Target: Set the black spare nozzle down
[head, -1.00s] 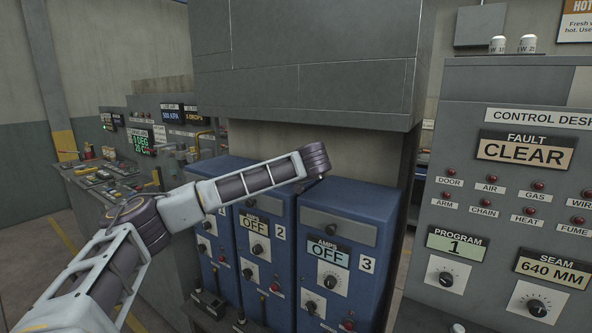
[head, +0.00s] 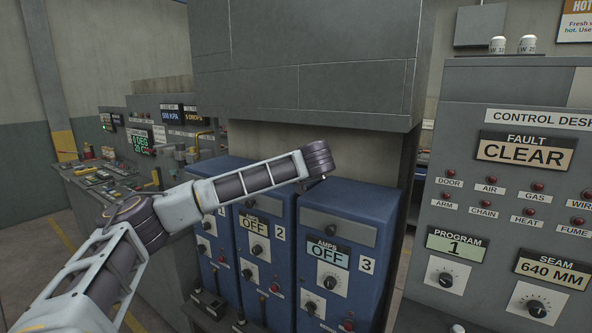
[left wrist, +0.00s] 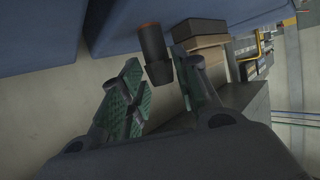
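The black spare nozzle (left wrist: 157,60) shows in the left wrist view as a dark tapered cylinder with an orange-brown end. It lies between and just beyond the fingertips of my left gripper (left wrist: 158,80). The green-padded fingers are spread, with a narrow gap seen on each side of the nozzle. I cannot tell what the nozzle rests on. In the head view my left arm reaches over the blue power cabinets; its gripper and the nozzle are hidden there. My right gripper is in neither view.
Blue cabinets (head: 346,227) numbered 2 and 3 stand below my left forearm. A grey hood (head: 310,75) overhangs behind it. The control desk (head: 520,150) is at the right. In the left wrist view a dark box (left wrist: 200,31) lies near the right finger.

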